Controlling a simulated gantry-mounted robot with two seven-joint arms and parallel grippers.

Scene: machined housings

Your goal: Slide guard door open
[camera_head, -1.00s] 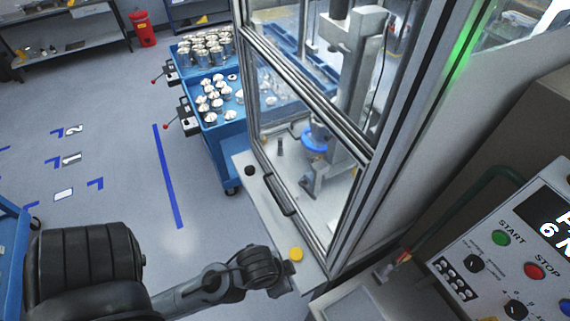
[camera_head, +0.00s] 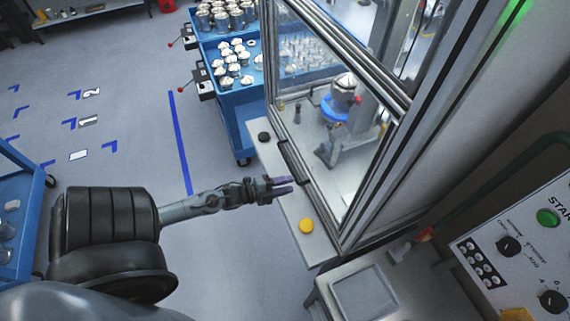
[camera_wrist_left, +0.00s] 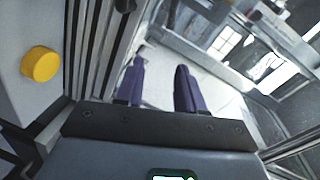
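The guard door (camera_head: 335,125) is a clear panel in a metal frame on the machine enclosure, standing upright. Its dark bar handle (camera_head: 294,163) is on the lower part of the door. My left gripper (camera_head: 291,185) has two purple fingers and is beside the handle's lower end, on the near side. In the left wrist view my left gripper (camera_wrist_left: 160,78) shows its fingers apart with nothing visible between them, and the door frame's metal profiles (camera_wrist_left: 93,45) run along the left. Contact with the handle cannot be told. My right gripper is not in view.
A yellow button (camera_head: 306,226) and a black button (camera_head: 264,137) are on the ledge before the door. A blue cart (camera_head: 232,100) with metal parts stands behind. A control panel (camera_head: 520,245) is at the right. Floor at the left is open.

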